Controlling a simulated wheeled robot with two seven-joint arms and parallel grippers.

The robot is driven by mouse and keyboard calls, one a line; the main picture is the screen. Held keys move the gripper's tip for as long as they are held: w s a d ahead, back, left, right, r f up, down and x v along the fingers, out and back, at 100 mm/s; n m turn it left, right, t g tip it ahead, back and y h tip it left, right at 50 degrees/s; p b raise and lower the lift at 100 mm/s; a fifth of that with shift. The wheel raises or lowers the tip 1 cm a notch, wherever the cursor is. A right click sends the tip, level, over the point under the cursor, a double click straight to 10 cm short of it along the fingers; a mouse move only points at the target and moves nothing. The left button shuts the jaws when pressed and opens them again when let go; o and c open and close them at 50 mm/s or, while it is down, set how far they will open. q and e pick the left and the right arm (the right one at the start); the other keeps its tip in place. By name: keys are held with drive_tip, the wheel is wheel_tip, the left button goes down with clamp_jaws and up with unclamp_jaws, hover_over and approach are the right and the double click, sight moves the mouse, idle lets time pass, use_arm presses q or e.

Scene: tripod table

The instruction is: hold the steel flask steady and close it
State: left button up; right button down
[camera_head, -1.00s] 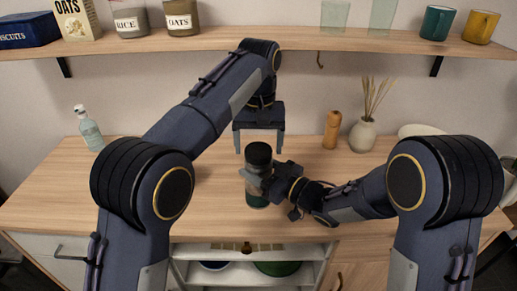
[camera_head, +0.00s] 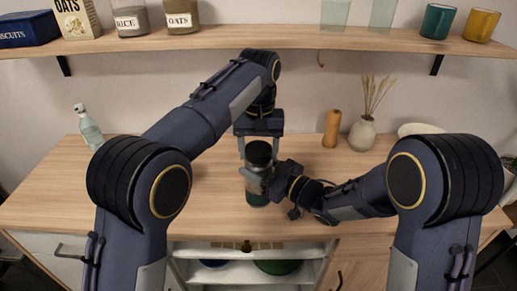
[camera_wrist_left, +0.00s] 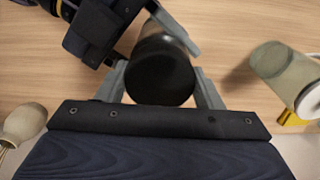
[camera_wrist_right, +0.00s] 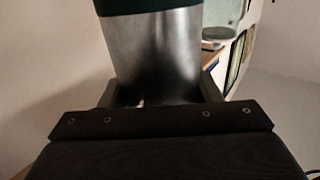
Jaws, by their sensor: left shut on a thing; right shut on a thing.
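The steel flask (camera_head: 257,188) stands upright on the wooden counter, with a dark green lower part and a black lid (camera_head: 259,152) on top. My left gripper (camera_head: 259,146) points down from above and is shut on the lid. In the left wrist view the round lid (camera_wrist_left: 160,80) sits between the two fingers. My right gripper (camera_head: 266,180) comes in from the right and is shut on the flask's body. In the right wrist view the bare steel body (camera_wrist_right: 155,55) is between its fingers. The seam between lid and body is not clear.
An orange-brown bottle (camera_head: 332,128) and a pale vase with dried stems (camera_head: 362,134) stand right of the flask. A soap bottle (camera_head: 89,128) stands far left. A shelf (camera_head: 230,40) with jars and mugs runs above. The counter (camera_head: 60,195) at left is clear.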

use_arm(q)
drive_tip(key=shift+m, duration=0.7)
drive_tip(key=o, duration=1.2)
drive_tip(key=shift+r, duration=3.75)
use_arm(e)
drive_tip(key=shift+c, duration=1.9)
unclamp_jaws()
